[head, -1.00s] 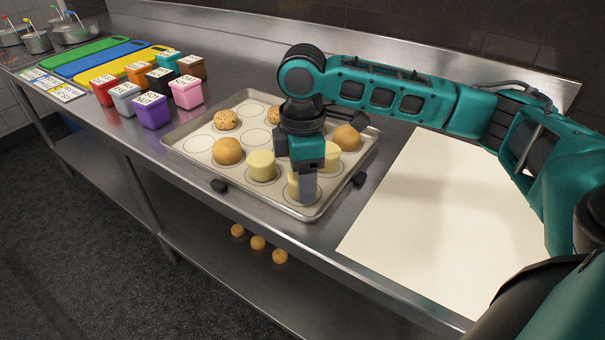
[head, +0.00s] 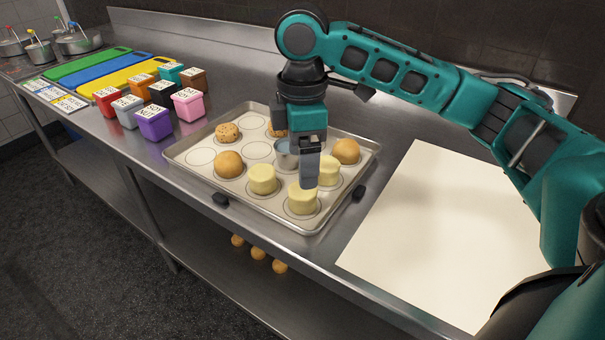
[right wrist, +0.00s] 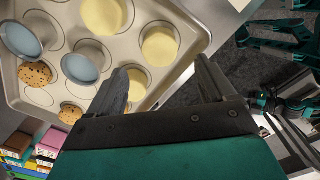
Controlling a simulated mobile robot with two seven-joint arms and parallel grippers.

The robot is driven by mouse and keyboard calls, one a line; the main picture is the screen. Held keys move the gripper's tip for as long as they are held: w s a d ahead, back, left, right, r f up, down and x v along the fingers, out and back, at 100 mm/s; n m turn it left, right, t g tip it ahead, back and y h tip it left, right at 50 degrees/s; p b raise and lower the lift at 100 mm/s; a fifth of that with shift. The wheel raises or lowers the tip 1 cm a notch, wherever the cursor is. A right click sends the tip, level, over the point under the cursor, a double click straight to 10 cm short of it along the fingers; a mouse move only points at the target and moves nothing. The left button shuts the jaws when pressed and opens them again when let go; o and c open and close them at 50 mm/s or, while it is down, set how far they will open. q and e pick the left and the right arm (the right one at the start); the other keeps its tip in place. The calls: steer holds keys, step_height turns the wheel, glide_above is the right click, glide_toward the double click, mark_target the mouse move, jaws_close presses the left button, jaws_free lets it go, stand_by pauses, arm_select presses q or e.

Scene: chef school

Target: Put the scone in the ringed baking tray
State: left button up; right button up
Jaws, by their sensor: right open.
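The baking tray (head: 185,160) has ringed circles on its pale base and lies on the steel counter. Three pale yellow, scone-like cylinders stand upright on rings: one at the front right corner (head: 303,200), one to its left (head: 262,180) and one behind it (head: 329,170). They also show in the right wrist view, one near the tray's edge (right wrist: 160,46). My right gripper (head: 309,184) is open just above the front right cylinder and partly covers it. Its open fingertips (right wrist: 165,75) also show, with nothing between them.
Coloured tubs (head: 154,122) and cutting boards (head: 90,63) stand left. A bare white sheet (head: 440,230) lies right.

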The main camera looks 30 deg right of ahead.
step_height(320, 180, up, 4)
steer(key=shift+r, duration=0.2)
stand_by(0.6)
